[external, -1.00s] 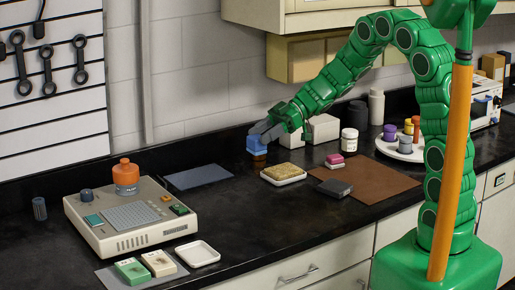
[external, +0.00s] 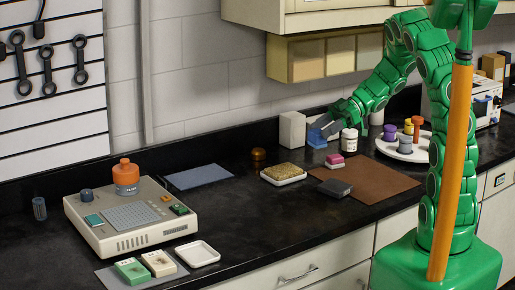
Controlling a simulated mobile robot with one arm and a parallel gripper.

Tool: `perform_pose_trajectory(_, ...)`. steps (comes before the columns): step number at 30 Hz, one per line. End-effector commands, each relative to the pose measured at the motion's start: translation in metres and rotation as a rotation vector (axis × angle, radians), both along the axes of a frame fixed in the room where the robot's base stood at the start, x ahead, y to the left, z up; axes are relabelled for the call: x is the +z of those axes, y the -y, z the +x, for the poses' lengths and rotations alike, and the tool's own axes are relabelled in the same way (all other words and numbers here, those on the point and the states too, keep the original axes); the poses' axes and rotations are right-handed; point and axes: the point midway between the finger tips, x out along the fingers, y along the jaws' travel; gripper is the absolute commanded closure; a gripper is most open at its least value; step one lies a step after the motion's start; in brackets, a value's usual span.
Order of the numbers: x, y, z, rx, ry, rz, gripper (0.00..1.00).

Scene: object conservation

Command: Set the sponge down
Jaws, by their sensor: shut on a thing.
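My gripper (external: 326,127) is shut on a blue block (external: 317,139), which I take to be the sponge. It holds the block tilted, in front of a white box (external: 292,130) and to the left of a white jar (external: 349,141). I cannot tell whether the block touches the counter. A yellowish, rough-textured block (external: 283,170) lies on a white tray (external: 291,181) in front and to the left of the gripper.
An amber knob-like object (external: 258,154) stands at the back. A round tray (external: 395,154) holds small jars. A blue-grey mat (external: 198,177) is empty.

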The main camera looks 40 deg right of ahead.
Motion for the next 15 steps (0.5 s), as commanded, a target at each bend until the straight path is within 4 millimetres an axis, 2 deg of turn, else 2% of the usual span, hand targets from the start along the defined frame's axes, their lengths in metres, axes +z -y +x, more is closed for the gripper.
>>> perform_pose_trajectory(3, -0.002, 0.023, -0.011, -0.016, -0.002, 0.001, 0.77)
perform_pose_trajectory(15, -0.008, 0.088, -0.055, -0.071, -0.001, 0.0, 0.77)
